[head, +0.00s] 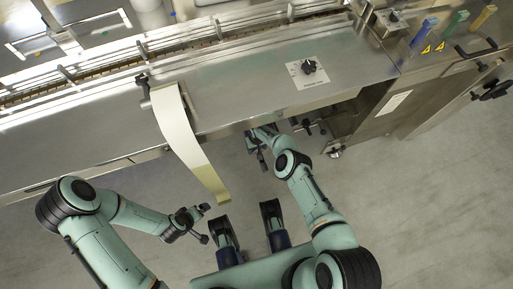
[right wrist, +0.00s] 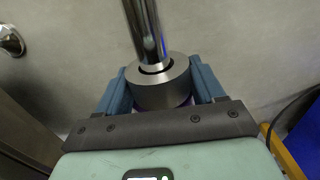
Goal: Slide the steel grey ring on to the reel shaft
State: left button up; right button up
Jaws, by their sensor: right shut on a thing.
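In the right wrist view my right gripper (right wrist: 160,85) is shut on the steel grey ring (right wrist: 163,92), with one blue finger on each side. The polished reel shaft (right wrist: 146,28) comes down from the top and its lower end lies within the ring's hole, with a dark gap around it. How deep the shaft reaches into the ring is hidden. In the head view my right gripper (head: 258,150) is at the machine's front edge, and I cannot make out the ring there. My left gripper (head: 203,223) is open and empty above the floor.
The steel wrapper machine (head: 240,95) runs across the top of the head view. A pale film strip (head: 184,135) hangs over its front edge between my arms. Black knobs (head: 308,126) stand right of my right gripper. The grey floor (head: 400,220) is clear at right.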

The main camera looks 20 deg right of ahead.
jog(key=shift+w+r, duration=0.15)
jog(key=shift+w, duration=0.05)
jog(key=o, duration=1.2)
jog(key=shift+c, duration=0.2)
notch_tip(320, 180, up, 8)
jog(key=p, duration=0.3)
jog(key=shift+f, duration=0.25)
pick_arm(q)
jog(key=s+r+g, duration=0.1)
jog(key=s+r, duration=0.2)
jog(key=s, duration=0.3)
jog(key=shift+d+h, duration=0.4)
jog(key=shift+w+r, duration=0.1)
